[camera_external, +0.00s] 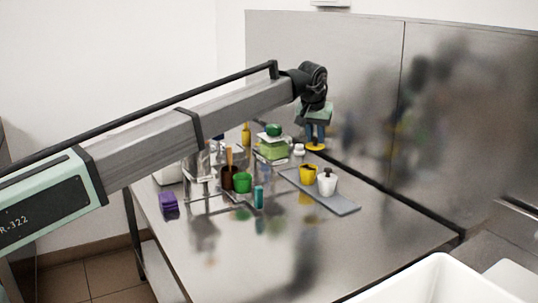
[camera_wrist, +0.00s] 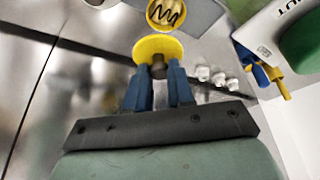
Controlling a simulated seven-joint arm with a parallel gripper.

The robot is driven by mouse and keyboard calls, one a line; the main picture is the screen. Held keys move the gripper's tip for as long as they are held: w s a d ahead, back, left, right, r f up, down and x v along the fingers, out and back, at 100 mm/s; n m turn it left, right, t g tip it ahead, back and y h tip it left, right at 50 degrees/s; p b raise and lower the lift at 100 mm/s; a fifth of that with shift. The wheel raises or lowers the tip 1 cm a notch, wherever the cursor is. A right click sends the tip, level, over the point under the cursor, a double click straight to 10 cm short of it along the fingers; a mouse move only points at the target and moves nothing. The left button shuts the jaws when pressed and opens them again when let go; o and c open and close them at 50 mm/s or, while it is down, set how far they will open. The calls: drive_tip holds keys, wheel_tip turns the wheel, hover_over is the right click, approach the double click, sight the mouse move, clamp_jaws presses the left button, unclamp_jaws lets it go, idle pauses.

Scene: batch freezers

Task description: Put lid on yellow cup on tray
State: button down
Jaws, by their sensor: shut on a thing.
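My gripper (camera_external: 316,139) is shut on the knob of a yellow lid (camera_external: 316,149) and holds it above the table near the back wall. In the wrist view the blue fingers of my gripper (camera_wrist: 160,72) pinch a dark knob on the round yellow lid (camera_wrist: 158,45). The yellow cup (camera_external: 308,174) stands upright on the grey tray (camera_external: 343,207), below and slightly left of the lid. The yellow cup (camera_wrist: 163,21) also shows at the wrist view's top edge, open, with a dark zigzag inside. The lid is apart from it.
A white cup (camera_external: 327,184) stands on the tray beside the yellow cup. A green-lidded container (camera_external: 272,148), a small white bottle (camera_external: 299,149), a green cup (camera_external: 243,183) and a purple block (camera_external: 168,205) stand nearby. The front table is clear.

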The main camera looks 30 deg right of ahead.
sight(312, 146)
drive_tip(key=n, duration=0.2)
drive_tip(key=w+n+t+y, duration=0.1)
drive_tip(key=n, duration=0.1)
drive_tip(key=shift+a+r, duration=0.1)
drive_tip(key=shift+a, duration=0.3)
drive_tip(key=shift+a+n+y, duration=0.2)
drive_tip(key=shift+n+y, duration=0.5)
drive_tip(key=shift+n, duration=1.1)
drive_tip(key=shift+f, duration=0.2)
drive_tip(key=shift+f, duration=3)
drive_tip(key=shift+f, duration=0.2)
drive_tip(key=shift+c, duration=2.1)
unclamp_jaws()
drive_tip(key=shift+r, duration=0.2)
